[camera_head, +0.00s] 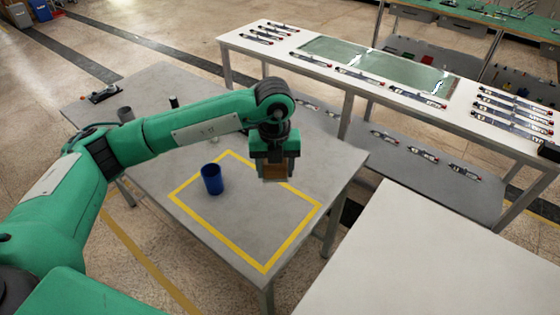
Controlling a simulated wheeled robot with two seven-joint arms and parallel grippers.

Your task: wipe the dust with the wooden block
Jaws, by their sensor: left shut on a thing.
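My left gripper (274,160) comes in from the left on the green arm and points down over the grey table (150,88). It is shut on the wooden block (275,172), a small brown piece showing between the fingers. The block is over the far right part of the yellow taped rectangle (292,238); I cannot tell whether it touches the table. No dust can be made out at this size. My right gripper is not in view.
A blue cup (212,179) stands inside the rectangle, left of the block. A grey cup (125,114) and small items stand at the table's far left. A white bench (262,54) with tools is behind. A bare white surface (440,265) fills the lower right.

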